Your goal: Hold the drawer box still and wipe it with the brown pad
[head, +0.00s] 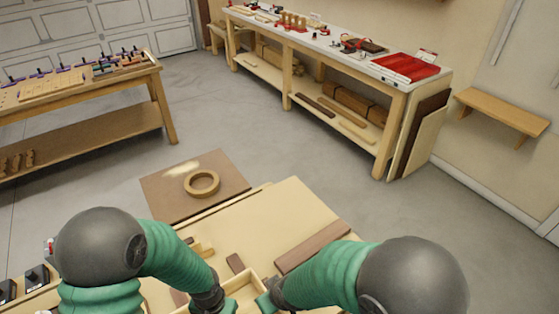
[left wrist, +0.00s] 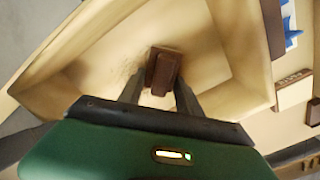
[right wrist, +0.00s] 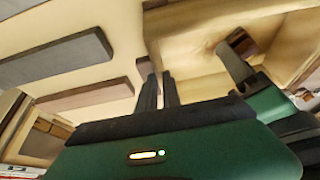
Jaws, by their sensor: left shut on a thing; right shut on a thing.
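The drawer box (head: 243,286) is a pale, open wooden box at the bottom middle of the head view, partly hidden by my arms. It fills much of the left wrist view (left wrist: 215,55), with a dark smudge on its inside left of the pad. My left gripper (left wrist: 158,88) is shut on the brown pad (left wrist: 163,68) and holds it inside the box, at or close to the inner surface. My right gripper (right wrist: 161,78) is shut on a side wall of the drawer box (right wrist: 185,50). The pad also shows in the right wrist view (right wrist: 238,43).
On the pale bench top (head: 290,205) lie a long brown strip (head: 312,247) and a small dark block (head: 235,263). A brown board (head: 220,170) with a wooden ring (head: 202,183) lies at its far edge. Other benches stand beyond, across open floor.

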